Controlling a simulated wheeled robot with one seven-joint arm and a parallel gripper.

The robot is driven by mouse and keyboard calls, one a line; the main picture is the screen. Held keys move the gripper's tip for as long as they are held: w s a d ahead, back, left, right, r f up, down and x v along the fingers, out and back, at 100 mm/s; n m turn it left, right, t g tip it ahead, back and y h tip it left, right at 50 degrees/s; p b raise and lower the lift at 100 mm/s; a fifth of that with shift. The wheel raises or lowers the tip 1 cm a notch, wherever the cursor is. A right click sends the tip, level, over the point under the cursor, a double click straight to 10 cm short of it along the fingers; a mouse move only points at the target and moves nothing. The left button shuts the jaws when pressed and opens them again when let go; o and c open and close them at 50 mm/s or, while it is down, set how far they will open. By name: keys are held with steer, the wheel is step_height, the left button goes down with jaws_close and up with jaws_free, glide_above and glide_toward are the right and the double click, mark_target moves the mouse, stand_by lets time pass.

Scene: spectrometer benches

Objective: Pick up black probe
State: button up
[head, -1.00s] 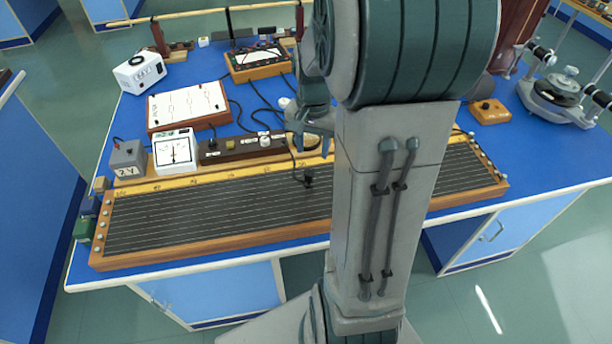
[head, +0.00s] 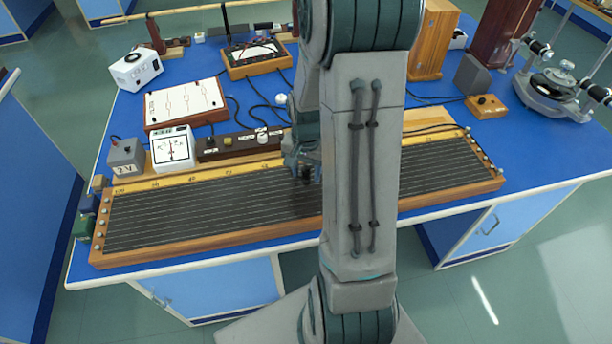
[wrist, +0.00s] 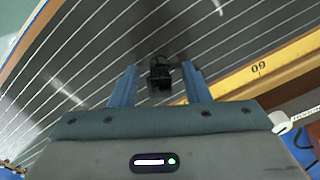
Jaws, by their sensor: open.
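The black probe (wrist: 160,74) shows in the wrist view as a small black block with a cable at its right. It sits on or just above the dark wire-strung board (head: 180,212). My gripper (wrist: 158,78) is open, its two blue fingers on either side of the probe, which lies between the tips. I cannot tell whether the fingers touch it. In the head view my gripper (head: 303,168) is over the middle of the board, partly behind my arm, and the probe is hidden or too dark to make out there.
A yellow scale (head: 205,174) runs along the board's back edge. Behind it stand a white meter (head: 173,150), a grey 2V box (head: 126,157) and a dark key strip (head: 240,143). A wooden box (head: 434,40) stands at the back right. The board's left part is clear.

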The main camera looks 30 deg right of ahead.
jaws_close()
steer(key=shift+r, duration=0.1)
